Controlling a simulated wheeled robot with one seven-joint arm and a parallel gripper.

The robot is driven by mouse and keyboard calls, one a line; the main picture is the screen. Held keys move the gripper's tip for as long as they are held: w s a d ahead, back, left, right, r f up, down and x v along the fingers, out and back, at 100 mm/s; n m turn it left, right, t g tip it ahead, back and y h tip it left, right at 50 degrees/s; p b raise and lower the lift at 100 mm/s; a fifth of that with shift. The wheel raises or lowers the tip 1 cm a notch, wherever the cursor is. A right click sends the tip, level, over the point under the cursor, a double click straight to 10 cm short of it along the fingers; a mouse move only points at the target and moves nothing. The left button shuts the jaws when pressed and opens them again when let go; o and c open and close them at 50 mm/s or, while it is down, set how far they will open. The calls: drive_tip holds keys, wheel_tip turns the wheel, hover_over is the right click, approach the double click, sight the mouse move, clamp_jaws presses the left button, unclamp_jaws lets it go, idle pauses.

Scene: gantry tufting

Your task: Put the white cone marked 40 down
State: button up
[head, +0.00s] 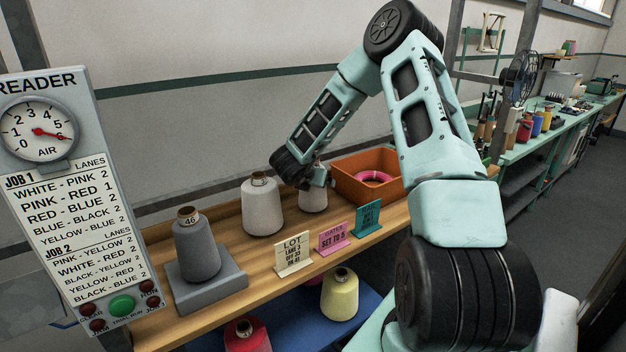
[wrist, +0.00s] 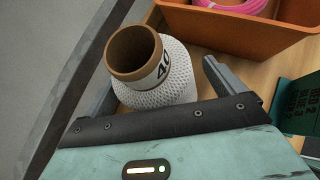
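The white cone marked 40 (wrist: 176,84) has a brown tube top and a black number on a white band. It fills the middle of the wrist view, just in front of my gripper (head: 318,180). In the head view the cone (head: 313,200) appears upright on the wooden shelf (head: 222,222), partly covered by my gripper. One finger (wrist: 225,82) shows to the right of the cone with a gap between them. My gripper looks open around or beside the cone.
A second pale cone (head: 262,208) stands just left. A grey cone marked 46 (head: 197,245) sits on a grey stand (head: 210,292). An orange bin (head: 352,188) with a pink ring is right behind. Lot, gates and teal cards (head: 368,218) line the front edge.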

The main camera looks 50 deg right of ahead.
drive_tip(key=b+v, duration=0.3)
drive_tip(key=v, duration=0.9)
drive_tip(key=shift+r, duration=0.1)
idle(0.5)
